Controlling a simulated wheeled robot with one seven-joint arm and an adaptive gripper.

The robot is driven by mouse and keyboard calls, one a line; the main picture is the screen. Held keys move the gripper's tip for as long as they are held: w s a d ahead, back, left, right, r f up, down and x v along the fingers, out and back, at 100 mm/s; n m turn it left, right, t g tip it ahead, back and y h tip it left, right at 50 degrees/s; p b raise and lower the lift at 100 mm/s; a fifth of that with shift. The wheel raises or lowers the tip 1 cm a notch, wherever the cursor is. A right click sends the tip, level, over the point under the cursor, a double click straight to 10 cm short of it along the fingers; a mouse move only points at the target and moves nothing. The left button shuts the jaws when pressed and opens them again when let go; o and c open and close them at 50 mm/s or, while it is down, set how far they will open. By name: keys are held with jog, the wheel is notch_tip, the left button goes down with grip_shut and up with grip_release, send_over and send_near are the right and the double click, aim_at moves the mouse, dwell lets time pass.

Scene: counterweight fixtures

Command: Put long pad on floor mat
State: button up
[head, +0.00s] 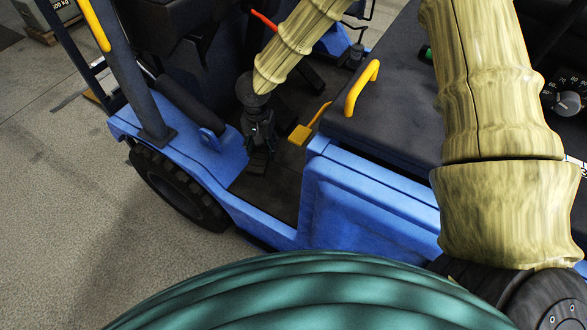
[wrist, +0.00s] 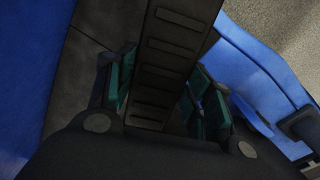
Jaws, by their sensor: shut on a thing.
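The long pad (wrist: 172,52) is a dark, narrow strip with raised cross ribs. In the wrist view it runs from the top edge down between the fingers of my gripper (wrist: 162,82). The green-lined fingers are shut on it, one on each side. In the head view my gripper (head: 259,158) points down into the footwell of a blue forklift. The pad is hard to tell from the dark gripper there. The floor mat (head: 282,197) is the dark footwell floor under and around the gripper; it also shows in the wrist view (wrist: 82,82). I cannot tell whether the pad touches it.
A yellow pedal-like piece (head: 301,134) and a yellow grab handle (head: 362,88) stand right of the gripper. The blue step side (head: 365,210) and front fender (head: 185,140) bound the footwell. A black tyre (head: 178,190) is at left. Bare mat shows at the lower right.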

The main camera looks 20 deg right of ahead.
aim_at(275, 173)
jog(key=shift+w+d+f+m+b, duration=0.65)
jog(key=shift+f+b, duration=0.6)
jog(key=shift+f, duration=1.65)
jog(key=shift+w+d+f+m+b, duration=0.7)
jog(key=shift+f+b, duration=0.5)
jog(key=shift+f, duration=1.7)
jog(key=shift+w+d+f+m+b, duration=0.3)
jog(key=shift+d+f+m+b, duration=0.7)
jog(key=shift+f, duration=1.9)
jog(key=shift+a+f+n, duration=0.1)
jog(key=shift+a+n, duration=0.1)
jog(key=shift+n, duration=0.25)
jog(key=o, duration=1.1)
notch_tip(275, 173, up, 12)
